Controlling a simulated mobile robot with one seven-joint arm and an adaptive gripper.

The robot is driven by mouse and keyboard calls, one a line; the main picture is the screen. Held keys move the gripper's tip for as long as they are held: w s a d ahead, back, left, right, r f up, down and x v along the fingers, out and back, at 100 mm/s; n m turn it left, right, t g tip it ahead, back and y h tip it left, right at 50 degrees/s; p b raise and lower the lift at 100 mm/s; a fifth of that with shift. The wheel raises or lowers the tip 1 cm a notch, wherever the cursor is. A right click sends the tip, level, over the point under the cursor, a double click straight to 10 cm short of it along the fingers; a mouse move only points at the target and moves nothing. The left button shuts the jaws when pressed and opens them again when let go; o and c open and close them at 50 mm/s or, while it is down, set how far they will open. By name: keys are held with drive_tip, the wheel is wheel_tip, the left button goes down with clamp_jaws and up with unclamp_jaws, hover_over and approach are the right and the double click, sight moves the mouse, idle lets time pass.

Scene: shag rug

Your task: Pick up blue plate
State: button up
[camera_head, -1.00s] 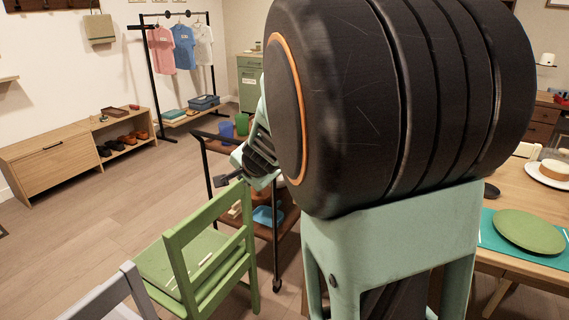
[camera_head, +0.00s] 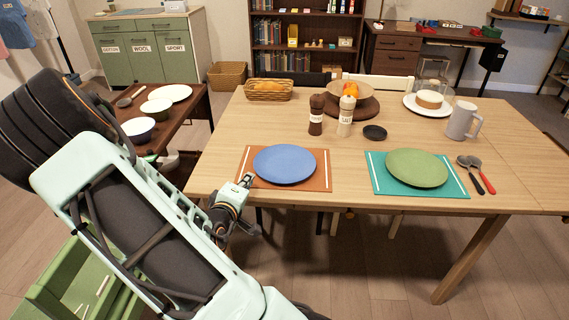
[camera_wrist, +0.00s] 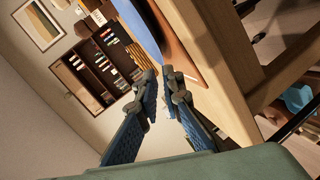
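The blue plate (camera_head: 285,164) lies flat on an orange-brown placemat (camera_head: 316,180) near the front edge of the wooden table. My gripper (camera_head: 243,198) is at the front left corner of that placemat, apart from the plate. In the wrist view, my gripper (camera_wrist: 163,82) has its two fingers apart with a narrow empty gap between the tips. A strip of the blue plate (camera_wrist: 138,27) shows just beyond the fingertips, beside the placemat (camera_wrist: 180,48) and table edge.
A green plate (camera_head: 417,168) lies on a teal placemat (camera_head: 384,185) to the right. Two shakers, a mug (camera_head: 462,121) and a basket (camera_head: 269,90) stand farther back on the table (camera_head: 222,150).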

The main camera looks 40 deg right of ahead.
sight(255, 166)
drive_tip(key=x, duration=0.2)
drive_tip(key=b+x, duration=0.1)
drive_tip(key=x, duration=0.5)
drive_tip(key=shift+w+a, duration=0.3)
drive_tip(key=shift+w, duration=0.05)
drive_tip(key=shift+w+d, duration=0.1)
clamp_jaws()
drive_tip(key=shift+r, duration=0.1)
